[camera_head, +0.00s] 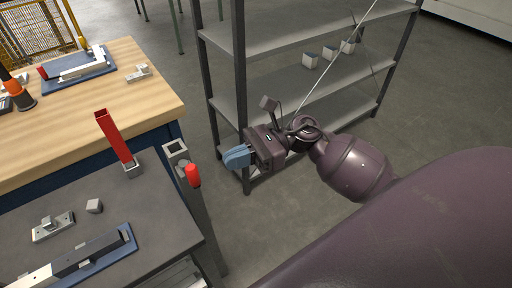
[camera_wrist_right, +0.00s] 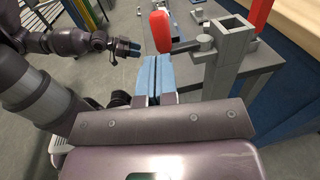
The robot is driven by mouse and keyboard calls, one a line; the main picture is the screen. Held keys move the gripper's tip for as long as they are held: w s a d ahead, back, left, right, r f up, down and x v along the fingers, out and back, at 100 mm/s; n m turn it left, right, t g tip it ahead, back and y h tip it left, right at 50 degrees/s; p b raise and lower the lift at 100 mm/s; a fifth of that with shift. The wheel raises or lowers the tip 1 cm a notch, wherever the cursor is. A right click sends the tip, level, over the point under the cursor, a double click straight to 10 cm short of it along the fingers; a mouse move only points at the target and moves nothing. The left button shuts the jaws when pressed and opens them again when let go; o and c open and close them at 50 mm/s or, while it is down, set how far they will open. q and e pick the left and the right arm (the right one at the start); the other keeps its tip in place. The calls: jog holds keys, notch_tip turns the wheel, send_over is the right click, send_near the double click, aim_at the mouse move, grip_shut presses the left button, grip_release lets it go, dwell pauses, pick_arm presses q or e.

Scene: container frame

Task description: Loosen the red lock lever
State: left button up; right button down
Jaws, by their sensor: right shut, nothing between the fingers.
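The red lock lever (camera_head: 193,175) has a rounded red grip and sits on a grey square post (camera_head: 178,152) at the edge of the dark table. In the right wrist view the red grip (camera_wrist_right: 161,32) stands upright, joined by a short grey arm to a round hub on the post (camera_wrist_right: 229,60). My right gripper (camera_head: 236,157) has blue fingers that are shut and empty. It is to the right of the lever in the head view, apart from it. In the wrist view its fingers (camera_wrist_right: 158,75) point toward the grip. My left gripper (camera_wrist_right: 130,49) shows small at the left there; its opening is unclear.
A red square tube (camera_head: 117,138) stands on the dark table (camera_head: 140,215), with small grey blocks and a blue tray (camera_head: 125,240) nearby. A wooden-topped table (camera_head: 120,95) lies beyond. A grey metal shelf (camera_head: 290,85) stands behind my right arm. Open floor lies between table and shelf.

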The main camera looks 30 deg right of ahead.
aim_at(187, 167)
pick_arm(q)
jog(key=shift+w+r+p, duration=0.25)
jog(key=shift+w+r, duration=0.05)
jog(key=shift+r, duration=0.3)
jog(key=shift+w+r+p, duration=0.25)
jog(key=shift+r, duration=0.3)
pick_arm(e)
jog(key=shift+w+a, duration=0.15)
jog(key=shift+a, duration=1.15)
jog(key=shift+w+a, duration=0.15)
jog(key=shift+a, duration=1.1)
